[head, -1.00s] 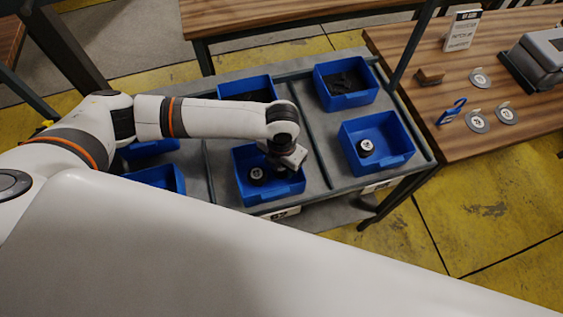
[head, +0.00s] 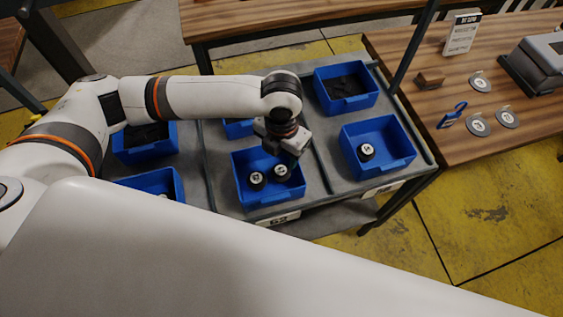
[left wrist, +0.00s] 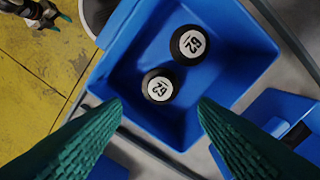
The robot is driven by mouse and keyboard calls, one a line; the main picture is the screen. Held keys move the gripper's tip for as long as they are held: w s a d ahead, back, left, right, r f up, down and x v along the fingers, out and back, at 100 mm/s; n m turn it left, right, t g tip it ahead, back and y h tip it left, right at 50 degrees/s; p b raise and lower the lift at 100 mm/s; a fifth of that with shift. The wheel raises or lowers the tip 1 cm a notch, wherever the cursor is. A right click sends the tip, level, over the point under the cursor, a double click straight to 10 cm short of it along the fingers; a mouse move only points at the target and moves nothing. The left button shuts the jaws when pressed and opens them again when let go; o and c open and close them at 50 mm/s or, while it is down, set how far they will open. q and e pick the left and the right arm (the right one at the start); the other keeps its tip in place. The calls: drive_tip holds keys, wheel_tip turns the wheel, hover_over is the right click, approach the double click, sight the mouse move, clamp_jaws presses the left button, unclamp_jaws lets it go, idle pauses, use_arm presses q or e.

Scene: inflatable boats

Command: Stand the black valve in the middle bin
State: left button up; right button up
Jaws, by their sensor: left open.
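The middle bin (head: 240,193) is blue and stands at the front of the cart's middle column. Two black valves stand upright inside it, one on the left (head: 256,178) and one on the right (head: 281,171), close together. Their white tops marked 62 face up in the left wrist view, on one valve (left wrist: 188,45) and the other (left wrist: 160,87). My left gripper (head: 295,152) is above the bin's back right part, open and empty, its green fingers (left wrist: 160,105) apart. What looks like my right gripper (left wrist: 58,22) shows small at the wrist view's top left corner; its opening is unclear.
A back right bin (head: 350,104) holds dark parts. More blue bins stand left, partly behind my arm. A wooden table (head: 420,120) at right carries tags and a grey device.

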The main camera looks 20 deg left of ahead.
use_arm(q)
wheel_tip(320, 180, up, 4)
drive_tip(key=shift+f, duration=0.15)
idle(0.5)
